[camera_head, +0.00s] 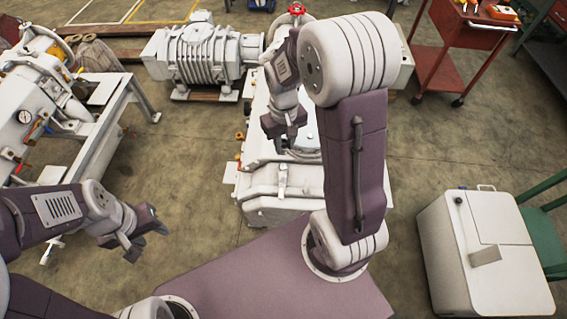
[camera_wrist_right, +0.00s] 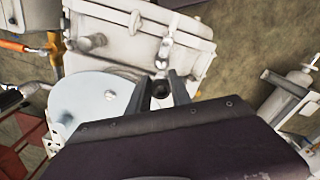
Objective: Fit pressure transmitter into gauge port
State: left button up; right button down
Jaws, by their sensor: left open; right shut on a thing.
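My right gripper (camera_head: 283,142) hangs over the white pump unit (camera_head: 268,200) in the middle of the head view. In the right wrist view its two fingers (camera_wrist_right: 168,90) close around a small dark round part (camera_wrist_right: 160,89), seemingly the pressure transmitter; most of it is hidden. The pump's white casing with clamps (camera_wrist_right: 135,35) and a pale round lid (camera_wrist_right: 100,98) lie below and beyond the fingers. I cannot make out the gauge port for certain. My left gripper (camera_head: 150,240) is open and empty over the floor at the left.
A white machine (camera_head: 35,90) with a dial gauge (camera_head: 25,116) stands on a frame at the left. A ribbed blower (camera_head: 205,52) stands at the back. A red cart (camera_head: 450,60) and a white box (camera_head: 470,250) are at the right, with bare floor between.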

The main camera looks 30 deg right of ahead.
aim_at(284, 154)
jog(key=f, duration=0.3)
jog(key=w+f, duration=0.1)
jog(key=f, duration=0.2)
jog(key=shift+w, duration=0.1)
jog(key=shift+s+f, duration=0.2)
jog(key=shift+s, duration=0.2)
jog(key=f, duration=0.3)
jog(key=shift+w+f, duration=0.25)
jog(key=shift+f, duration=0.1)
jog(key=c, duration=1.5)
grip_release()
jog(key=shift+s, duration=0.1)
jog(key=shift+o, duration=0.2)
notch_tip(284, 154, up, 12)
jog(key=shift+a+r, duration=0.1)
jog(key=s+a+f+t, duration=0.1)
jog(key=s+a, duration=0.3)
jog(key=s, duration=0.4)
jog(key=shift+a+f, duration=0.3)
jog(key=shift+f, duration=0.5)
